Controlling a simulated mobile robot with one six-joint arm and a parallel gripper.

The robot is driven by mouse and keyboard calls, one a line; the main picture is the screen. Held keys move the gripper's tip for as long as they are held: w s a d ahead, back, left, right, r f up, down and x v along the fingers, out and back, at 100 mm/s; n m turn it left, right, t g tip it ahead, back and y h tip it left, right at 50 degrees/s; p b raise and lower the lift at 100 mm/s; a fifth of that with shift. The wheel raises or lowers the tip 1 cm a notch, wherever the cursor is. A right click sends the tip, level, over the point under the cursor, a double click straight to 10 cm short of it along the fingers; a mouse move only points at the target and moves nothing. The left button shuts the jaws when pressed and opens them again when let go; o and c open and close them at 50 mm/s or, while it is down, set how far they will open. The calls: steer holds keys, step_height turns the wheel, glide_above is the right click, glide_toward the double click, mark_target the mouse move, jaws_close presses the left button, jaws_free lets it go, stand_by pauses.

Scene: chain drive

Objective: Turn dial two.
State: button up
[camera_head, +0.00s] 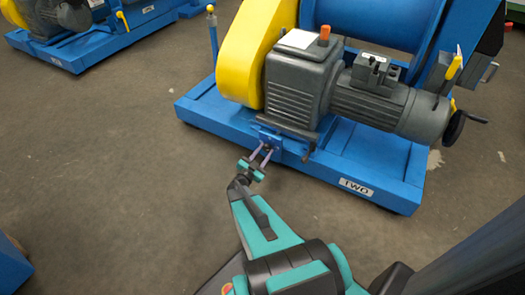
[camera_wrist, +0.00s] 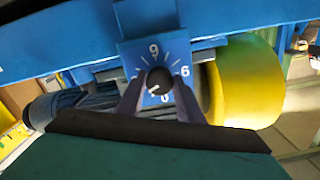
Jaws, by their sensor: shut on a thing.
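Dial two is a blue plate (camera_wrist: 152,20) with a round black knob (camera_wrist: 159,80), seen in the wrist view. White marks and the figures 9, 6 and 0 stand around the knob. A small light mark shows at the knob's lower left edge. My gripper (camera_wrist: 159,86) is shut on the knob, with one finger on each side. In the head view, my gripper (camera_head: 263,153) reaches the front edge of the blue base labelled TWO (camera_head: 356,187). The dial's face is turned away there and its figures cannot be read.
The base carries a grey motor and gearbox (camera_head: 292,92), a yellow chain guard (camera_head: 240,55) and a black handwheel (camera_head: 455,127). An orange-topped plug (camera_head: 324,33) stands on the gearbox. Another blue machine (camera_head: 75,45) is at the back left. The floor (camera_head: 110,170) on the left is clear.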

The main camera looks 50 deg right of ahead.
steer(key=shift+s+d+f+n+p, duration=0.15)
steer(key=shift+s+n+p, duration=0.25)
steer(key=shift+p, duration=0.1)
steer(key=o, duration=0.9)
steer(key=shift+o, duration=0.8)
steer(key=shift+w, duration=0.1)
steer(key=shift+w, duration=0.1)
steer(key=shift+a, duration=0.2)
steer(key=shift+a, duration=0.55)
steer(key=p+v, duration=0.3)
steer(key=v, duration=0.9)
steer(key=shift+s+a, duration=0.25)
